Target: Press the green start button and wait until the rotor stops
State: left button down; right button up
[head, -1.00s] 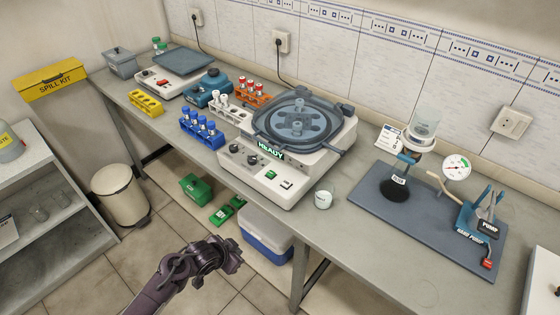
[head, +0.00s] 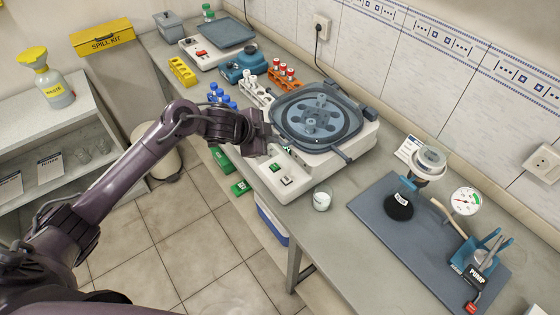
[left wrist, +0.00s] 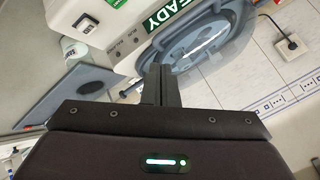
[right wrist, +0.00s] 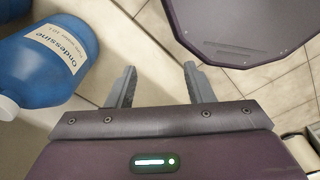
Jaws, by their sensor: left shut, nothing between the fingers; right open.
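The centrifuge (head: 334,160) stands on the bench with its see-through lid (head: 343,133) down; the rotor (head: 318,114) shows through it. Whether the rotor turns cannot be told. The green start button (head: 275,167) is on the sloped front panel, beside a pale switch (head: 287,181). My left gripper (head: 272,137) is over the panel's left part, apart from the button, and hides the display in the head view. In the left wrist view the display (left wrist: 172,17) reads "...EADY" and my left fingers (left wrist: 158,85) are shut and empty. My right gripper (right wrist: 160,82) is open and empty.
Tube racks stand left of the centrifuge, including a white one (head: 256,94) and an orange one (head: 284,82). A small white cup (head: 321,199) is close to its right front corner. A filter flask (head: 398,205) stands on a mat farther right. A blue bottle (right wrist: 45,60) is near my right gripper.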

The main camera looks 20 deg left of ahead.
pick_arm(q)
jog(key=shift+a+r, duration=0.1)
jog(key=shift+a, duration=0.05)
pick_arm(e)
jog(key=shift+s+a, duration=0.15)
jog(key=shift+a, duration=0.55)
pick_arm(q)
jog(key=b, duration=0.8)
send_over(275, 167)
jog(key=f, duration=0.5)
jog(key=a+f, duration=0.1)
jog(key=f, duration=0.2)
jog(key=shift+s, duration=0.2)
jog(key=shift+f, duration=0.35)
pick_arm(e)
notch_tip(275, 167, down, 8)
jog(key=shift+d+f, duration=0.15)
jog(key=shift+d, duration=0.3)
jog(key=shift+a, duration=0.2)
jog(key=shift+d, duration=0.2)
pick_arm(q)
jog(key=shift+f, duration=0.4)
pick_arm(e)
jog(key=shift+f, duration=0.1)
